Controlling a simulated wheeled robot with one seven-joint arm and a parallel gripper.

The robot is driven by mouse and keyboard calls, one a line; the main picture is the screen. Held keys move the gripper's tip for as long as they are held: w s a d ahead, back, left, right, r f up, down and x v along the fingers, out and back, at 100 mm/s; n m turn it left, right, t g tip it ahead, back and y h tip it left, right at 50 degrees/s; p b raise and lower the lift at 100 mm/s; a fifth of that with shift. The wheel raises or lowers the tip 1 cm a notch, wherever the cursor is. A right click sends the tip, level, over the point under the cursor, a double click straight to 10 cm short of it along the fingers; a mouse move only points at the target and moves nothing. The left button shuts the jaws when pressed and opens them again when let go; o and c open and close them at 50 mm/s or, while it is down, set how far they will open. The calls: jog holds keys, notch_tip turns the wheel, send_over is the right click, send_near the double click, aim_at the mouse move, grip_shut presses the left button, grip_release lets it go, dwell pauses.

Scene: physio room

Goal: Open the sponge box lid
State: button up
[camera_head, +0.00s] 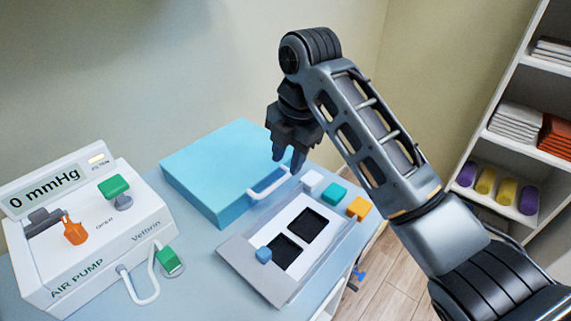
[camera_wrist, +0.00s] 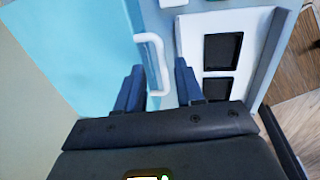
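The sponge box is a light-blue flat box (camera_head: 215,165) on the table, with its lid down. A white handle (camera_head: 268,184) is on its right side. My gripper (camera_head: 288,160) is above the box's right edge, close to the handle. In the wrist view the handle (camera_wrist: 153,55) runs down between my two fingers (camera_wrist: 158,85), which are apart. I cannot tell whether the fingers touch it. The box lid (camera_wrist: 75,45) fills the left of the wrist view.
A white tray (camera_head: 240,254) with dark square recesses lies right of the box, with small white, green, orange and blue blocks around it. An air pump (camera_head: 90,235) stands at the left. Shelves (camera_head: 500,150) stand at the right.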

aim_at(284, 177)
jog(key=shift+w+a+f, duration=0.15)
jog(key=shift+f, duration=0.9)
jog(key=shift+w+a+f, duration=0.1)
jog(key=shift+a+f, duration=0.05)
jog(key=shift+f, duration=0.85)
jog(key=shift+c, duration=0.2)
grip_shut()
